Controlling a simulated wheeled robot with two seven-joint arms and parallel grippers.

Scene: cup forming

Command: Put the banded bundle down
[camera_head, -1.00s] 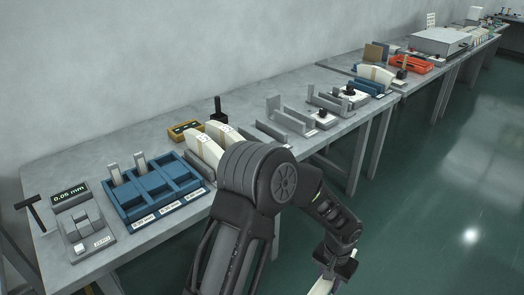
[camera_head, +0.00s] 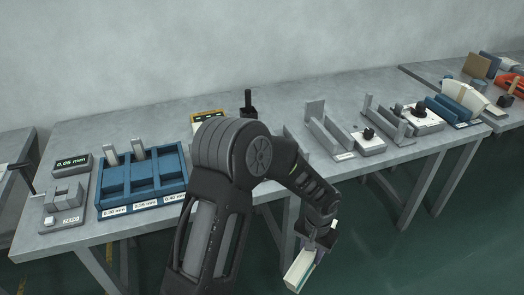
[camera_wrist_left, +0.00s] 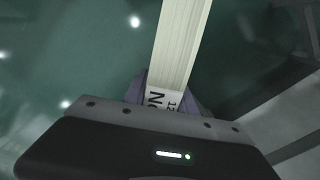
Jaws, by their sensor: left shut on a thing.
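My left gripper (camera_head: 318,238) is shut on the banded bundle (camera_head: 299,270), a stack of cream-white strips. It holds the bundle in the air in front of the table's front edge, above the dark green floor. In the left wrist view the bundle (camera_wrist_left: 183,45) extends up and away from the fingers (camera_wrist_left: 165,98). A white band with black print shows at the fingers. The bundle touches nothing except the gripper. My right gripper is not in view.
On the grey table (camera_head: 290,105) stand a blue compartment tray (camera_head: 143,182), a gauge display (camera_head: 72,166), grey upright-walled fixtures (camera_head: 330,137) and a black-knobbed unit (camera_head: 368,142). My arm hides part of the table.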

